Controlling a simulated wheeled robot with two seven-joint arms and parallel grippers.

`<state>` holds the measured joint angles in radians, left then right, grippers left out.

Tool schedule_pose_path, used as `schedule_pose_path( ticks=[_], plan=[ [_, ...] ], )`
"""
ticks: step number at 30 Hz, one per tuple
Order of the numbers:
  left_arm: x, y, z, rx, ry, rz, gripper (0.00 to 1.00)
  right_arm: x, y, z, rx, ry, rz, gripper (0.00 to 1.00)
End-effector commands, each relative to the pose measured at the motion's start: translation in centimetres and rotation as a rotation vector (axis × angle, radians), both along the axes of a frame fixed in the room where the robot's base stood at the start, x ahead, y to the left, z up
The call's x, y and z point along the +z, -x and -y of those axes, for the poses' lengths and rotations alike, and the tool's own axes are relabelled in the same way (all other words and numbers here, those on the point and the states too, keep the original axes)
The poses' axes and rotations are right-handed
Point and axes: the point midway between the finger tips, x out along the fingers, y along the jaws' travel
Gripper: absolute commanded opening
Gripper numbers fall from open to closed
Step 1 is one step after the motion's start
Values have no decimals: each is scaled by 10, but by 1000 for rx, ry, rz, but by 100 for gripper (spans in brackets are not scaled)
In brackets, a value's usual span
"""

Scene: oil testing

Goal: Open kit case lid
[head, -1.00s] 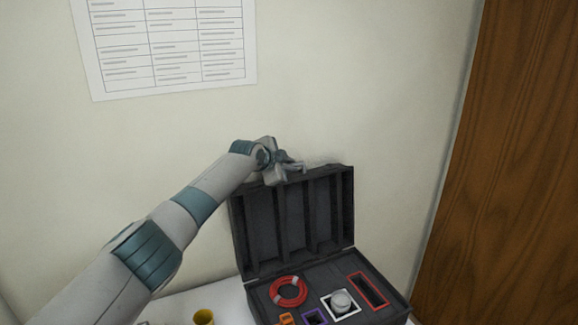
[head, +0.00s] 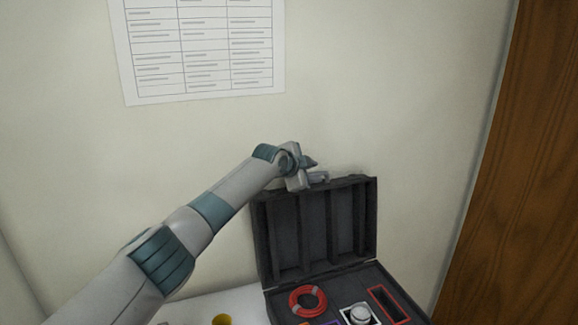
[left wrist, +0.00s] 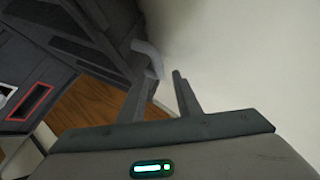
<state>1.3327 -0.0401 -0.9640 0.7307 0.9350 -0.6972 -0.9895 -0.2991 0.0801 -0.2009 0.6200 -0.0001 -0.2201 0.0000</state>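The kit case (head: 305,274) is open on the table. Its dark grey lid (head: 317,225) stands about upright, its ribbed inside facing me. I see no firm grip on the lid. The lid also fills the upper left there (left wrist: 85,25). My right gripper is out of view.
The case holds a red ring (head: 307,300), a white-framed slot with a round cap (head: 360,314) and a red-framed slot (head: 389,305). A yellow cup (head: 222,320) stands left on the white table (head: 200,304). The wall is close behind; a wooden panel (head: 530,190) is at right.

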Motion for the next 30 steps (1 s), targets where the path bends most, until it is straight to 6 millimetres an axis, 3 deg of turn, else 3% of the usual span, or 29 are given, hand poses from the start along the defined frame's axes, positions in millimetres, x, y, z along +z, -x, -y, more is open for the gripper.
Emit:
schedule_pose_path(
  ticks=[17, 30],
  plan=[
    [25, 41, -30, 0, 0, 5, 31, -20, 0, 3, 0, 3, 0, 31],
    [58, 89, -63, 0, 1, 8, 31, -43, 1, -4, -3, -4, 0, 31]
  ],
)
